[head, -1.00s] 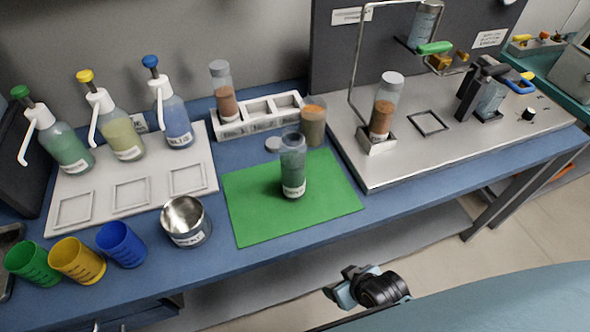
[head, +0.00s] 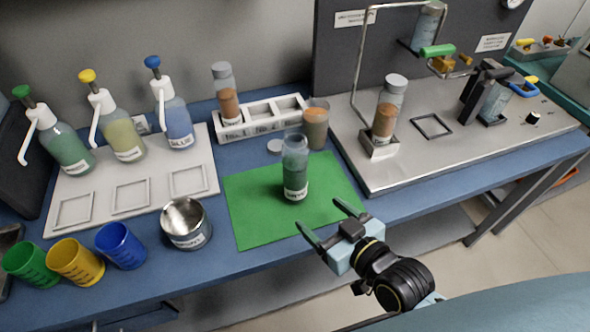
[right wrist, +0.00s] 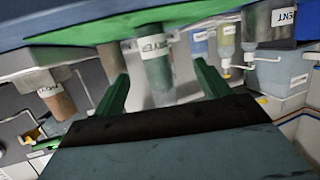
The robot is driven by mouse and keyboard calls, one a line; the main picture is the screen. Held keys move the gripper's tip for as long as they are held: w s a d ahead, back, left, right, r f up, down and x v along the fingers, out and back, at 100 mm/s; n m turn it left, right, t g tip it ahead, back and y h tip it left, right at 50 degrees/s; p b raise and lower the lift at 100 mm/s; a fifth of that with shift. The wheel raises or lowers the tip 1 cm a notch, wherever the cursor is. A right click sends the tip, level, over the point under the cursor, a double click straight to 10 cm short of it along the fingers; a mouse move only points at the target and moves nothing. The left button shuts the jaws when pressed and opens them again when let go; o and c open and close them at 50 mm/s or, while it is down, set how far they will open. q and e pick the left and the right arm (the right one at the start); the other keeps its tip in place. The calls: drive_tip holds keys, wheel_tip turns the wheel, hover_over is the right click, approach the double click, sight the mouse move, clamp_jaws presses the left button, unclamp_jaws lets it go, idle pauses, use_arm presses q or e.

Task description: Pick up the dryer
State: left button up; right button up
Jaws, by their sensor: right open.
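The dryer (head: 295,172) is a clear bottle of dark green-grey contents with a white label. My left gripper is not in view.
A metal cup (head: 186,226) stands left of the mat. A steel platform (head: 400,165) with a bottle (head: 387,115) is at right. The mat's front is clear.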

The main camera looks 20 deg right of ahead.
sight(302, 175)
drive_tip(key=w+r+t, duration=0.1)
drive_tip(key=w, duration=0.1)
drive_tip(key=w+a+r+t, duration=0.1)
drive_tip(key=w, duration=0.2)
drive_tip(key=w+r+t, duration=0.1)
drive_tip(key=w, duration=0.2)
drive_tip(key=shift+w+a+m+b, duration=0.25)
drive_tip(key=shift+a+m+b, duration=0.05)
drive_tip(key=x, duration=0.4)
drive_tip(key=shift+w+a+b, duration=0.1)
drive_tip(key=shift+w+b, duration=0.25)
drive_tip(key=shift+w+a, duration=0.1)
drive_tip(key=shift+w, duration=0.25)
drive_tip(key=c, duration=1.2)
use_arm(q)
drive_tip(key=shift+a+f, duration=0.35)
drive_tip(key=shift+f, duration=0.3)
use_arm(e)
drive_tip(key=shift+r, duration=0.1)
drive_tip(key=shift+c, duration=0.2)
